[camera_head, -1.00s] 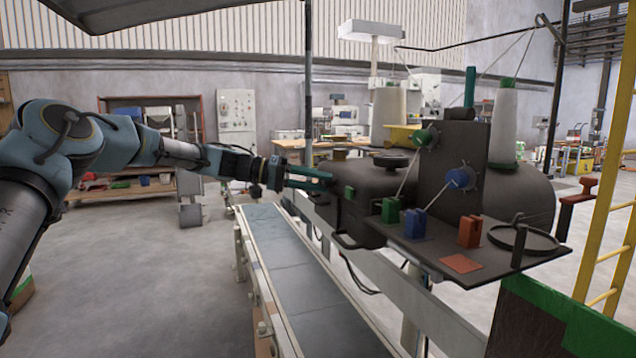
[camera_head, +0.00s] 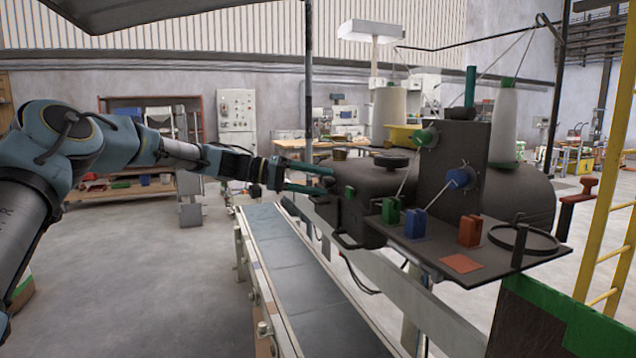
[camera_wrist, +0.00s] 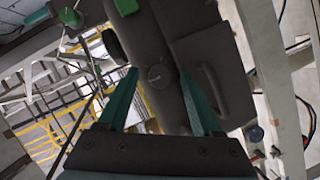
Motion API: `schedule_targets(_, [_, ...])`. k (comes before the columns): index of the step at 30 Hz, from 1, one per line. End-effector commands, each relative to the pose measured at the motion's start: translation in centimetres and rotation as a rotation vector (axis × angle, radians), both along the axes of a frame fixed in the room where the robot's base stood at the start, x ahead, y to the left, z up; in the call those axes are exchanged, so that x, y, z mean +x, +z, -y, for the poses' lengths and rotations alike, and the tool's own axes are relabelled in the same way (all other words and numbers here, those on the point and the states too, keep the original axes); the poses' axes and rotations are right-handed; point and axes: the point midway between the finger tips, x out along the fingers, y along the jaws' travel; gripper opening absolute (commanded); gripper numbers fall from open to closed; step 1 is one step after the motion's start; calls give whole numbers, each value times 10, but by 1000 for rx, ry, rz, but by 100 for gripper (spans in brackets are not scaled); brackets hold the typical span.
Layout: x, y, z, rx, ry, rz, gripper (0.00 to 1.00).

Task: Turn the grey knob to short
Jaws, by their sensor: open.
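A round dark grey knob (camera_wrist: 157,77) sits on the dark face of the sewing machine head (camera_head: 385,182). In the wrist view it lies between and just beyond my fingertips, and no gap or contact can be made out. Its marks are too small to read. My gripper (camera_head: 329,181) is open, with its two green fingers spread on either side of empty space at the machine's left end. In the head view the knob cannot be told apart behind the fingertips.
A curved handle (camera_wrist: 213,88) sticks out beside the knob in the wrist view. A conveyor belt (camera_head: 300,280) runs below my gripper. A dark plate (camera_head: 455,246) with green, blue and orange blocks stands to the right. Open floor lies at the left.

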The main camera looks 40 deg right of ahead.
Motion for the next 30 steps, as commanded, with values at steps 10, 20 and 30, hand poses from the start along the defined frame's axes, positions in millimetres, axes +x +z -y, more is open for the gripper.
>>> schedule_targets(10, [36,7,-40,-1,4,3,67])
schedule_targets(20, [67,18,-75,0,2,0,67])
schedule_targets(30, [70,20,-79,0,1,0,67])
